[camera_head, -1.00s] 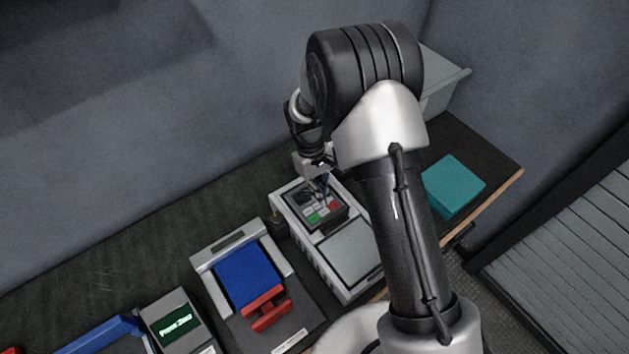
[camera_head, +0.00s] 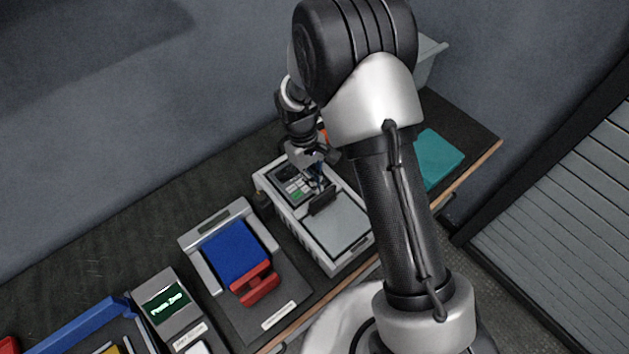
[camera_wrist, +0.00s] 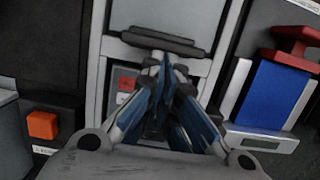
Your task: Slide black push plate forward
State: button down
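The black push plate (camera_head: 323,201) stands on the grey-white device (camera_head: 335,260), between the keypad (camera_head: 294,184) and the light grey flat panel (camera_head: 339,222). In the wrist view the plate is a dark bar (camera_wrist: 157,41) across the device, just beyond my fingertips. My gripper (camera_head: 325,187) is low over the device, on the keypad side of the plate. In the wrist view its blue fingers (camera_wrist: 166,62) converge with the tips together, and I see nothing between them. The tips look close to the plate's edge; I cannot tell whether they touch it. The fingers partly hide the keypad.
A blue block with a red handle (camera_head: 237,255) stands in a grey frame left of the device. A small display box (camera_head: 167,303) is further left. A teal box (camera_head: 438,158) is at right, partly behind my arm. An orange block (camera_wrist: 42,125) shows in the wrist view.

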jog(key=shift+f, duration=0.2)
jog(key=v, duration=1.2)
jog(key=shift+a, duration=0.15)
jog(key=shift+w, duration=0.1)
jog(key=s+d+r+m+t+y+b, duration=0.1)
jog(key=s+d+r+m, duration=0.2)
jog(key=r, duration=0.4)
jog(key=s+d+r+t+b, duration=0.1)
jog(key=s+d+r+t, duration=0.1)
jog(key=s+d+r, duration=0.3)
jog(key=s+d+r+m+t+b, duration=0.1)
jog(key=s+m+t, duration=0.1)
jog(key=s, duration=0.6)
jog(key=s+d+r+m+t+b, duration=0.1)
jog(key=s+d+t, duration=0.1)
jog(key=s, duration=0.5)
jog(key=shift+s+d+r+m, duration=0.15)
jog(key=shift+s+d+m, duration=0.1)
jog(key=shift+s+m, duration=0.15)
